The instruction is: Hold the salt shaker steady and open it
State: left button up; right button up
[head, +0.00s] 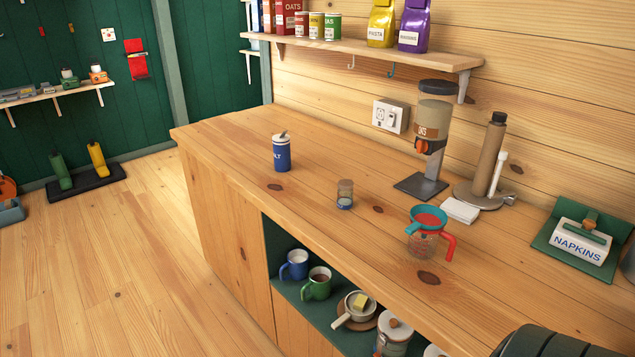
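The salt shaker (281,155) is a blue cylinder with a white top, and the letters "LT" show on its side. It stands upright on the wooden counter (235,140), toward the far left end. A small grey piece sticks up at a slant from its top; I cannot tell whether this is a raised spout or a lid. Nothing touches the shaker.
A small jar (345,194) stands right of the shaker. Farther right are a dispenser (434,115), a red measuring cup with a teal strainer (428,217), a paper towel holder (488,155) and napkins (580,240). A shelf (400,52) overhangs the back. Counter around the shaker is clear.

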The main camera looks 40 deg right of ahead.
aim_at(344, 198)
jog(key=i, duration=3)
jog(key=z, duration=4.05)
